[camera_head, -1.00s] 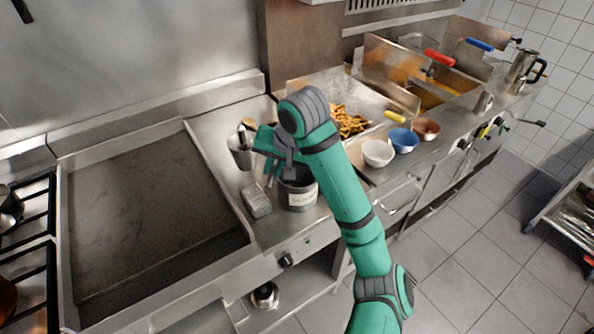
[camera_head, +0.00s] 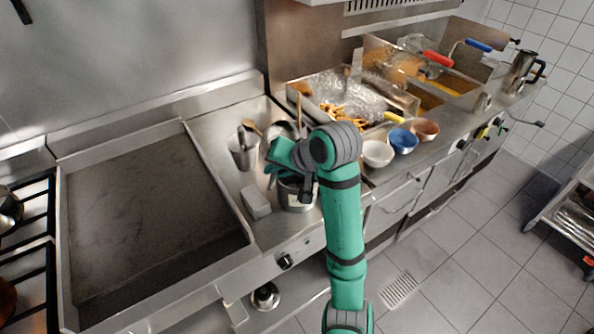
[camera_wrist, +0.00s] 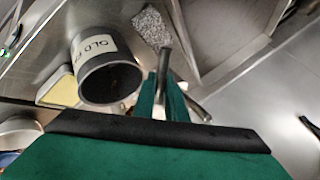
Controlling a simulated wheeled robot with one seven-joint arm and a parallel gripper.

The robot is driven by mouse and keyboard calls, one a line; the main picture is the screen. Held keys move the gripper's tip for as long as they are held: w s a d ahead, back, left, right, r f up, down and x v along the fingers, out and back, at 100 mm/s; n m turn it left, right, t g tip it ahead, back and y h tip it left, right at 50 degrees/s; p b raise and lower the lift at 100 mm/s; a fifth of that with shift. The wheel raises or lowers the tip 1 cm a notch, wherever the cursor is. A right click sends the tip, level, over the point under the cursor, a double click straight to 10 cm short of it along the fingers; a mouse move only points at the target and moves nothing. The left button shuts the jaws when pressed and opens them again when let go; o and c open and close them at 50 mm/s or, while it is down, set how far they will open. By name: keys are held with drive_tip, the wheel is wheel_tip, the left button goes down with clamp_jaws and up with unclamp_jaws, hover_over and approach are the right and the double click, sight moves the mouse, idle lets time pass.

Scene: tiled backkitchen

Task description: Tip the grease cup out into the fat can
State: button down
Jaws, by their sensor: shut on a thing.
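The fat can (camera_head: 297,201) is a dark grey can with a pale label, standing upright on the counter beside the griddle. In the wrist view its label (camera_wrist: 90,52) reads "OLD F…", and its open mouth (camera_wrist: 112,84) looks dark inside. My gripper (camera_head: 273,176) is over the can's left side in the head view. In the wrist view my gripper (camera_wrist: 162,85) is beside the mouth, shut on a narrow grey metal piece, apparently part of the grease cup (camera_wrist: 166,62). Most of the cup is hidden by the fingers, so its tilt and contents cannot be told.
A grey block (camera_head: 256,203) lies just left of the can. A metal container with utensils (camera_head: 242,155) stands behind it. White (camera_head: 377,154), blue (camera_head: 403,140) and copper (camera_head: 426,130) bowls stand to the right. The wide griddle (camera_head: 150,215) is clear.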

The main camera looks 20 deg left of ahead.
drive_tip(key=shift+y, duration=0.3)
drive_tip(key=shift+d, duration=0.1)
drive_tip(key=shift+f+t+y, duration=0.3)
drive_tip(key=shift+y, duration=0.2)
drive_tip(key=shift+f+y+b, duration=0.3)
drive_tip(key=shift+b, duration=0.15)
drive_tip(key=shift+f, duration=0.1)
drive_tip(key=shift+s+t+y+b, duration=0.25)
drive_tip(key=shift+t+y+b, duration=0.25)
drive_tip(key=shift+y, duration=0.6)
drive_tip(key=shift+d, duration=0.1)
